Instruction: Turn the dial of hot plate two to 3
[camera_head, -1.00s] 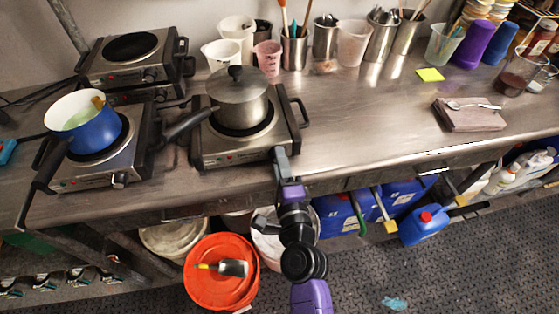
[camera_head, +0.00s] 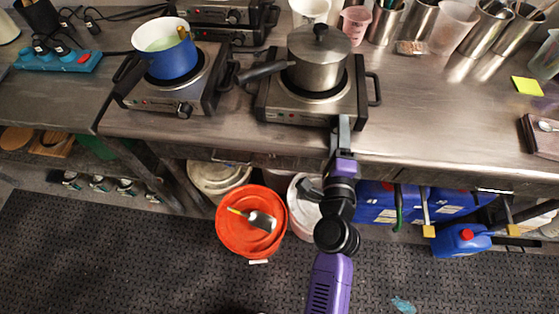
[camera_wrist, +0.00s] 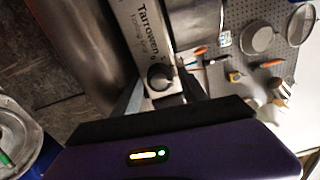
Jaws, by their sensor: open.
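A hot plate (camera_head: 272,114) with a steel lidded pot (camera_head: 316,70) on it stands near the bench's front edge. My gripper (camera_head: 343,126) is at its front right corner and hides its dial in the head view. In the wrist view, a round dark dial (camera_wrist: 160,77) on the labelled front panel (camera_wrist: 143,28) sits between the fingertips of my open gripper (camera_wrist: 160,92). I cannot tell whether the fingers touch it, or read its setting. Another hot plate (camera_head: 140,101) to the left bears a blue pot (camera_head: 172,62); its dial (camera_head: 184,110) shows. Which one is number two is not readable.
More hot plates (camera_head: 230,14) are stacked behind. The steel pot's handle (camera_head: 266,71) points left. Cups and steel containers (camera_head: 424,20) line the back. Below the bench are an orange bucket (camera_head: 240,240) and blue jerrycans (camera_head: 376,205). The bench front right of the hot plate is clear.

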